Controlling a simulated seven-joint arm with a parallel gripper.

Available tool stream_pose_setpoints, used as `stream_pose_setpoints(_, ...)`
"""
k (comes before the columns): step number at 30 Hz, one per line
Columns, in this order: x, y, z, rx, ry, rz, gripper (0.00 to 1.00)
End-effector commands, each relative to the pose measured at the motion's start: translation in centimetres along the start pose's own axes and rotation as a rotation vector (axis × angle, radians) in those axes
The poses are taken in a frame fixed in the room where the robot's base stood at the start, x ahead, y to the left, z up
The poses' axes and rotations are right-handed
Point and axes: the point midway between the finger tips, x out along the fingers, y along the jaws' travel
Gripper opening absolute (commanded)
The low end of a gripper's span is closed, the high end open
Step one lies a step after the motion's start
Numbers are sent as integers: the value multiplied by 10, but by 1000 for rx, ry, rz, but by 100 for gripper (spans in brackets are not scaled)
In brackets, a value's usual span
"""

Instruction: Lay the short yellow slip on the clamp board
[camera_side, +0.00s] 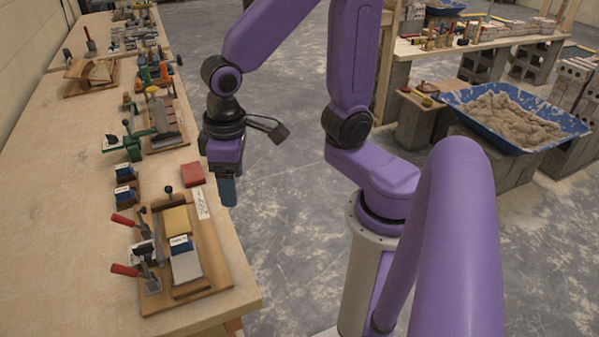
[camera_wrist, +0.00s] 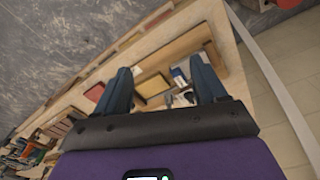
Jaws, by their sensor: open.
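The yellow slip (camera_side: 177,221) lies flat on the clamp board (camera_side: 211,245), towards its far end, beside a grey block with a blue and white band (camera_side: 186,264). The yellow slip also shows in the wrist view (camera_wrist: 153,87), between the fingers in the picture. The clamp board carries two red-handled clamps (camera_side: 125,269) along its left side. My gripper (camera_side: 229,198) hangs above and to the right of the board's far end, near the table edge. Its fingers (camera_wrist: 161,66) are spread apart with nothing between them, clear of the slip.
A red block (camera_side: 193,173) and a white label (camera_side: 201,204) lie near the table edge behind the board. Two small blue and white blocks (camera_side: 126,195) sit to the left. Green-handled clamps and more boards stand farther back. The table's left side is bare.

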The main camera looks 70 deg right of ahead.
Motion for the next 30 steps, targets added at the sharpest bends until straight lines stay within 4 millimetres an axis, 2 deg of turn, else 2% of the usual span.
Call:
stream_pose_setpoints(1, -3, 0, 15, -81, 0, -9, 71)
stream_pose_setpoints(6, -11, -1, 64, -369, -7, -35, 71)
stream_pose_setpoints(12, -15, 0, 107, -626, -12, -60, 71)
stream_pose_setpoints(18, -16, 1, 123, -725, -15, -69, 71)
stream_pose_setpoints(30, -16, 1, 123, -728, -15, -69, 71)
